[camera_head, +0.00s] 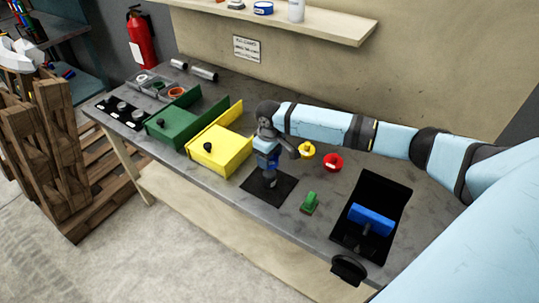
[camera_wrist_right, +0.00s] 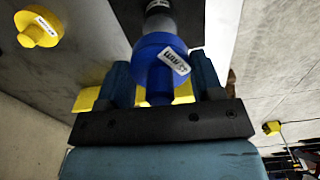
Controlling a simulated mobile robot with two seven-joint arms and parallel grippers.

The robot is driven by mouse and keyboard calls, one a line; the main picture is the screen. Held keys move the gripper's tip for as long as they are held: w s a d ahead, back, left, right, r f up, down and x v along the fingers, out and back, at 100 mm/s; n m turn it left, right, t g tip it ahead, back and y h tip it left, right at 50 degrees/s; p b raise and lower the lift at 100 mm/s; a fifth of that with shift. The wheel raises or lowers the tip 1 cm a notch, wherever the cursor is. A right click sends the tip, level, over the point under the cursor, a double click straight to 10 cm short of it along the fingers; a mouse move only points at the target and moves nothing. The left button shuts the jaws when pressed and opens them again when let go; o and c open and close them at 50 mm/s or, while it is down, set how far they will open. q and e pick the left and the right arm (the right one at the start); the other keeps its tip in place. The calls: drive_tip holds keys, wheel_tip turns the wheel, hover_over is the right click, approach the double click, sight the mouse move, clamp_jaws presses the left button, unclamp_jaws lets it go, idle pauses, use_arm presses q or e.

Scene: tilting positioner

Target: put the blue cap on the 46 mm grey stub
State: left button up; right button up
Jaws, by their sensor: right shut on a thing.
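My right gripper (camera_head: 268,166) points down over the black mat near the front middle of the bench. It is shut on the blue cap, which shows best in the right wrist view (camera_wrist_right: 153,58) as a wide blue body with a white label, its narrower end between the fingers. The grey stub (camera_wrist_right: 159,7) is in line beyond the cap and also carries a white label. The blue part meets the stub in this view, but I cannot tell how far the cap is over it. In the head view, the gripper largely hides both. My left gripper is out of view.
A yellow cap (camera_head: 307,149) and a red cap (camera_head: 333,162) sit right of the gripper, and a green piece (camera_head: 310,202) is nearer the front. A black tray (camera_head: 397,190) holds a blue bar. Yellow (camera_head: 222,152) and green (camera_head: 170,128) boxes stand left.

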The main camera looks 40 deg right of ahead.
sight(269, 173)
drive_tip(key=shift+f+b, duration=0.6)
drive_tip(key=shift+f, duration=0.25)
drive_tip(key=shift+f+b, duration=0.6)
drive_tip(key=shift+b, duration=0.05)
wheel_tip(269, 173, down, 2)
drive_tip(key=b, duration=0.3)
drive_tip(key=shift+f, duration=0.75)
drive_tip(key=o, duration=1)
